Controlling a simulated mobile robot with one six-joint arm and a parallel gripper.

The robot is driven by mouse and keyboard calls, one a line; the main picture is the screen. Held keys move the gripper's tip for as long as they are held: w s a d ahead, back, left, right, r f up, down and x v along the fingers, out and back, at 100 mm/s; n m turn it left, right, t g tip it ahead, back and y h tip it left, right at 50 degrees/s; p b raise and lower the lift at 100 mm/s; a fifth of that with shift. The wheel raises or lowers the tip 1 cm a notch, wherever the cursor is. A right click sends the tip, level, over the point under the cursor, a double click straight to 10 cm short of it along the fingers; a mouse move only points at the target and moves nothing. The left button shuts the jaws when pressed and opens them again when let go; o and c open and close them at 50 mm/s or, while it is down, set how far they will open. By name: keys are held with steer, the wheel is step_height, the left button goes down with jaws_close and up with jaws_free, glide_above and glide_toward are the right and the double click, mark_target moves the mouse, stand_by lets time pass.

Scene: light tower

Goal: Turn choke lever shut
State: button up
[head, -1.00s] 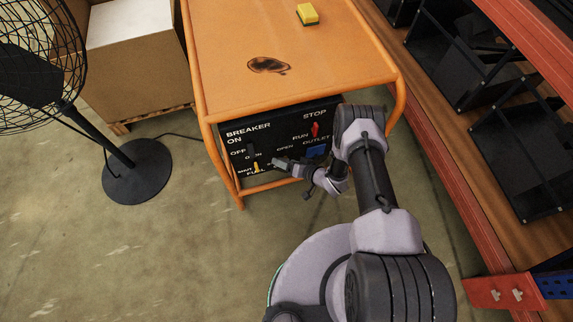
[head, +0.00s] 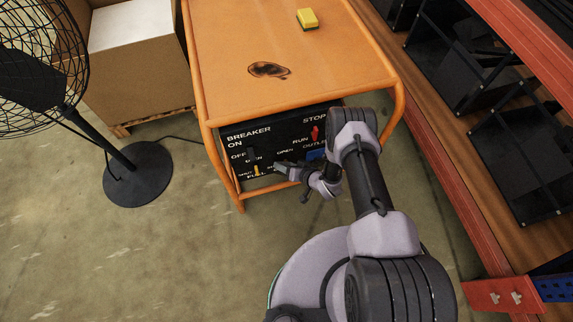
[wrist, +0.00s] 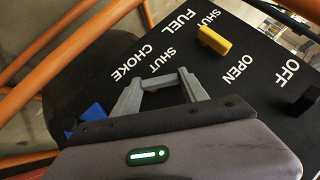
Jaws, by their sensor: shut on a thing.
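The choke lever is mostly hidden by my gripper; a grey piece between the fingertips in the wrist view (wrist: 160,80) appears to be it. My gripper (wrist: 160,84) is shut on it, close against the black control panel (wrist: 225,75). The CHOKE and SHUT labels lie just beyond the fingers. In the head view my gripper (head: 280,166) is in front of the lower middle of the panel (head: 272,128), right of the yellow fuel lever (head: 257,170). That lever also shows in the wrist view (wrist: 214,40). The choke lever's exact angle cannot be told.
A black breaker lever (head: 252,153), a red run/stop switch (head: 315,133) and a blue outlet (head: 314,154) share the panel. The orange frame (head: 222,172) surrounds it. A fan (head: 137,172) stands left, shelving (head: 455,125) right. Floor left of my arm is clear.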

steer(key=shift+s+a+f+n+t+h+p, duration=0.15)
steer(key=shift+n+h+p, duration=0.35)
steer(key=shift+h, duration=0.3)
steer(key=shift+a+f+n+t+h+p, duration=0.1)
steer(key=shift+n+t+h+p, duration=0.1)
steer(key=shift+n+h+p, duration=0.45)
steer(key=shift+s+a+f+n+t+h+p, duration=0.15)
steer(key=shift+n+h+p, duration=0.2)
steer(key=shift+h, duration=0.6)
steer(key=shift+w, duration=0.1)
steer(key=o, duration=1.4)
